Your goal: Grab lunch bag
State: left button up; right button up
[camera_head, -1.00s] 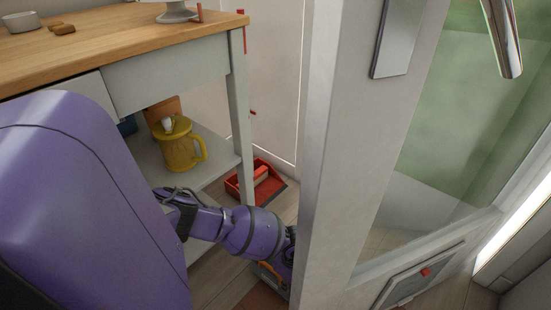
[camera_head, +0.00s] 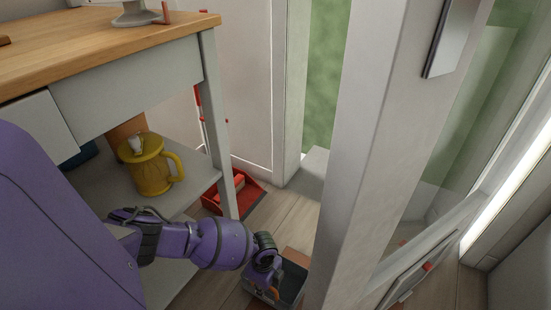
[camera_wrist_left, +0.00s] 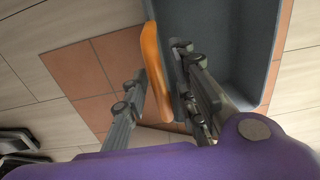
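A dark grey, open-topped container (camera_head: 292,284) sits low by the floor behind the white post; no other thing in view looks like a lunch bag. In the left wrist view its grey interior (camera_wrist_left: 232,35) and an orange strip (camera_wrist_left: 153,60) along one side show. My left gripper (camera_head: 262,288) reaches down at its near left side. In the left wrist view my left gripper (camera_wrist_left: 160,72) has its fingers apart, one on each side of the orange strip, the right one by the grey wall. A firm hold does not show. My right gripper is not in view.
A white post (camera_head: 365,150) stands close on the right. A wood-topped table (camera_head: 110,40) is on the left, with a yellow pitcher (camera_head: 150,172) on its lower shelf. A red dustpan (camera_head: 250,203) lies beyond its leg. Wooden floor (camera_head: 285,222) is bare between them.

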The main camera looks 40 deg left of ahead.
pick_arm(q)
notch_tip(320, 180, down, 4)
jog(key=shift+s+a+f+b, duration=0.1)
jog(key=shift+f+b, duration=0.05)
jog(key=shift+b, duration=1.05)
jog(key=shift+f, duration=0.2)
jog(key=shift+r, duration=0.1)
grip_shut()
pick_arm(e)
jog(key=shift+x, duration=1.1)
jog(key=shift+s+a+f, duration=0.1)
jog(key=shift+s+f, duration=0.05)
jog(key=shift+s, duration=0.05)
